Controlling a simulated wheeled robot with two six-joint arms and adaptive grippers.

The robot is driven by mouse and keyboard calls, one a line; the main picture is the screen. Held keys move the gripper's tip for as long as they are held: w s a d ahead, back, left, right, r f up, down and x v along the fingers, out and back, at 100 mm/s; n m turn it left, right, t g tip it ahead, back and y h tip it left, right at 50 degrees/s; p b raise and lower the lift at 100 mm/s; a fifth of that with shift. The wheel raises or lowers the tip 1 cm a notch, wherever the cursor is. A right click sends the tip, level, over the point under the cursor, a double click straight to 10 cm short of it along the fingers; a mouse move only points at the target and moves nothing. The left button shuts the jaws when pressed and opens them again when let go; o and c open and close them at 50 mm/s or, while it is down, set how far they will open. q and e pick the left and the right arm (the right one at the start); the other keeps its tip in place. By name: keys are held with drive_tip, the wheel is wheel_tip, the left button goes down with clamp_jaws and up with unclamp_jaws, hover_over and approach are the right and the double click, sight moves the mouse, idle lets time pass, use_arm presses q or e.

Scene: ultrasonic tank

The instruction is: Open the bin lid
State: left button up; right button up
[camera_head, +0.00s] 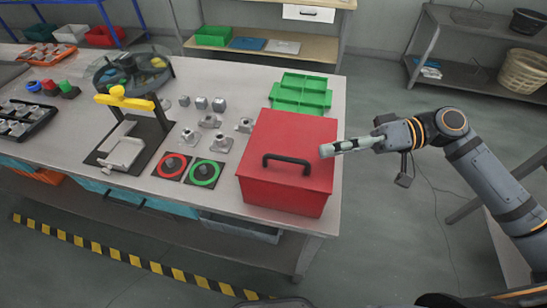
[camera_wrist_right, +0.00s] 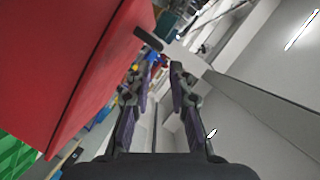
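The red bin (camera_head: 283,197) stands at the right end of the table. Its red lid (camera_head: 290,132) lies flat and closed on top, with a black handle (camera_head: 287,160) near the front edge. My right gripper (camera_head: 327,150) comes in from the right at the lid's right edge, beside the handle and apart from it. In the right wrist view the two fingers (camera_wrist_right: 157,78) are spread with nothing between them. The bin's red side (camera_wrist_right: 75,70) fills the left there, and the dark handle (camera_wrist_right: 148,38) sticks out ahead of the fingers. My left gripper is out of view.
Left of the bin are a green ring pad (camera_head: 204,174), a red ring pad (camera_head: 171,166) and several grey metal parts (camera_head: 220,143). A green tray (camera_head: 301,94) sits behind the bin. Right of the table is open floor (camera_head: 385,240).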

sight(286, 159)
drive_tip(key=p+x, duration=0.1)
drive_tip(key=x, duration=0.9)
drive_tip(key=shift+d, duration=0.1)
clamp_jaws()
